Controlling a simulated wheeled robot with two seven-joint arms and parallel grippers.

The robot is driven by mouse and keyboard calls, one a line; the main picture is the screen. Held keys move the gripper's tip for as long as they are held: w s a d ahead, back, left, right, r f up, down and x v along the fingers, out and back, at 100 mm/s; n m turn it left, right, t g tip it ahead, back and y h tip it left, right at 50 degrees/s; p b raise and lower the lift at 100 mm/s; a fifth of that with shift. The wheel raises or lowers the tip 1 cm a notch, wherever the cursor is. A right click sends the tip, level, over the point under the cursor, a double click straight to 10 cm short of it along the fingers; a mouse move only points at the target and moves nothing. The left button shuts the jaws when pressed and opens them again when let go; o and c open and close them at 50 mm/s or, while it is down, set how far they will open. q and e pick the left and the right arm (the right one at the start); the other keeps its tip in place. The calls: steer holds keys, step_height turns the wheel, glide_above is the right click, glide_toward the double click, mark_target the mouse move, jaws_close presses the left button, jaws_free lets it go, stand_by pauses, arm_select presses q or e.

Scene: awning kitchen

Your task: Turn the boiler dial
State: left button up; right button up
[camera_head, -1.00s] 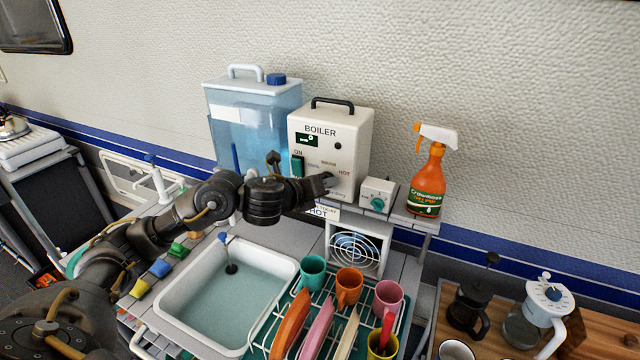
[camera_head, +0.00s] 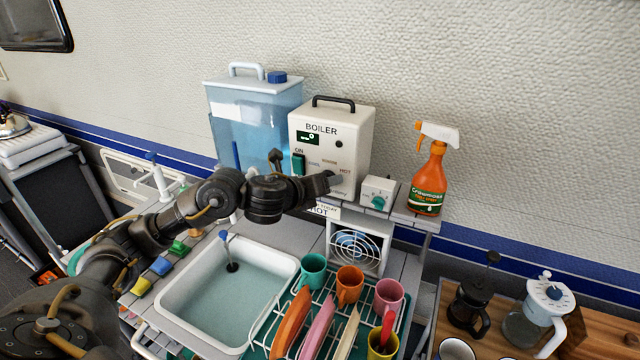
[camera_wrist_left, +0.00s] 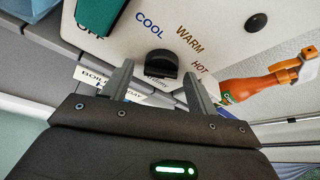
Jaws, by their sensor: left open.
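The white boiler (camera_head: 346,130) stands on the shelf above the sink, with COOL, WARM and HOT printed on its front. The boiler dial (camera_wrist_left: 161,64) is a black knob below these words in the left wrist view. My left gripper (camera_wrist_left: 157,82) is open, its two fingers one on each side of the dial and a little short of it; I cannot tell whether they touch it. In the head view my left gripper (camera_head: 330,182) is at the boiler's lower front and hides the dial. My right gripper is not in view.
A green ON/OFF switch (camera_head: 298,164) is on the boiler's left front. A blue water tank (camera_head: 250,115) stands left of it, a small box with a green knob (camera_head: 378,194) and an orange spray bottle (camera_head: 429,180) right. The sink (camera_head: 215,330) and cup rack lie below.

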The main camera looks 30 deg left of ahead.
arm_select(q)
steer(key=p+v, duration=0.2)
steer(key=v, duration=0.8)
steer(key=shift+s+p, duration=0.35)
steer(key=shift+s, duration=0.05)
steer(key=shift+a, duration=0.15)
